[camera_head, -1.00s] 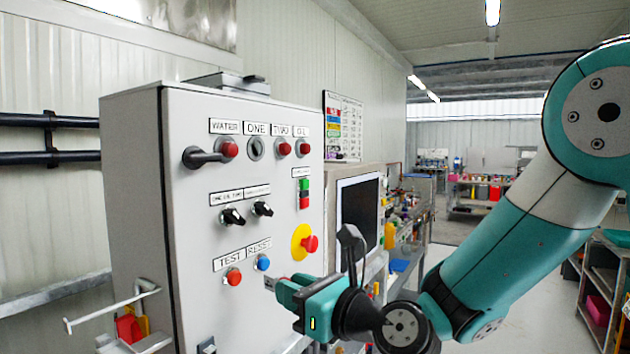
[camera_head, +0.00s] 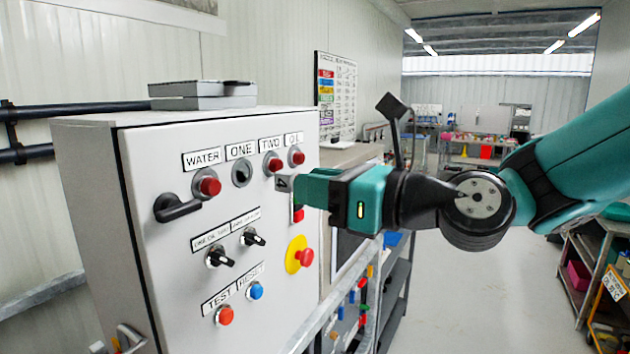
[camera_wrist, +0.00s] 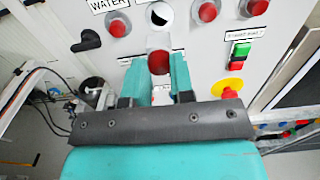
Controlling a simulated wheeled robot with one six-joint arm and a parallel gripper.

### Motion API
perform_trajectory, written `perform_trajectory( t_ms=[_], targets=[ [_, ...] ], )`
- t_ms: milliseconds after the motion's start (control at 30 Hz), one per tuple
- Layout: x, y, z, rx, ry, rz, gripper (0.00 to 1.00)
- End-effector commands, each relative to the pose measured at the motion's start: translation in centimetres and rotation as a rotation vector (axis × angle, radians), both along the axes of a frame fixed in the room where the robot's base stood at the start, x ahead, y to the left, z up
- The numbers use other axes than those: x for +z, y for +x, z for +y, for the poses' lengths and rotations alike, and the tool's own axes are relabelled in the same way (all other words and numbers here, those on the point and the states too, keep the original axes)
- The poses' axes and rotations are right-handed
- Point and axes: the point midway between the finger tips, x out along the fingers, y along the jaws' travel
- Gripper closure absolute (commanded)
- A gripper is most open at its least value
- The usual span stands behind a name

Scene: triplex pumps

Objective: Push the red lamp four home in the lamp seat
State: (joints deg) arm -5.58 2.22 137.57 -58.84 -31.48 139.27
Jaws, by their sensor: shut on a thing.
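My gripper (camera_head: 284,184) is shut on a red lamp, whose round red face (camera_wrist: 159,62) shows between the fingertips in the wrist view. The lamp is hard to make out in the head view. The empty round lamp seat (camera_head: 241,173) is under the ONE label on the grey panel, between the WATER lamp (camera_head: 208,186) and the TWO lamp (camera_head: 274,164). The seat also shows in the wrist view (camera_wrist: 158,14), above the held lamp and apart from it. In the head view my gripper appears right of the seat and slightly lower, in front of the panel.
The OIL lamp (camera_head: 297,157) is just above my gripper. A black handle (camera_head: 176,207) sits at the panel's left. Two black selector knobs (camera_head: 220,257), the TEST button (camera_head: 225,315), blue RESET button (camera_head: 256,290) and yellow-backed red stop button (camera_head: 299,255) are lower down.

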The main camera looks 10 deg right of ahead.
Motion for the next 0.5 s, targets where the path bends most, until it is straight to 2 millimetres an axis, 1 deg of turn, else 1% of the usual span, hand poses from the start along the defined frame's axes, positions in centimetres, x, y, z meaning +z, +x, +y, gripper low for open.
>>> perform_trajectory(
  t_ms=[67,500],
  targets=[
    [0.3,-0.1,0.0,-0.007,0.0,0.002,1.0],
    [0.3,2.6,3.5,-0.004,0.0,0.001,1.0]
  ],
)
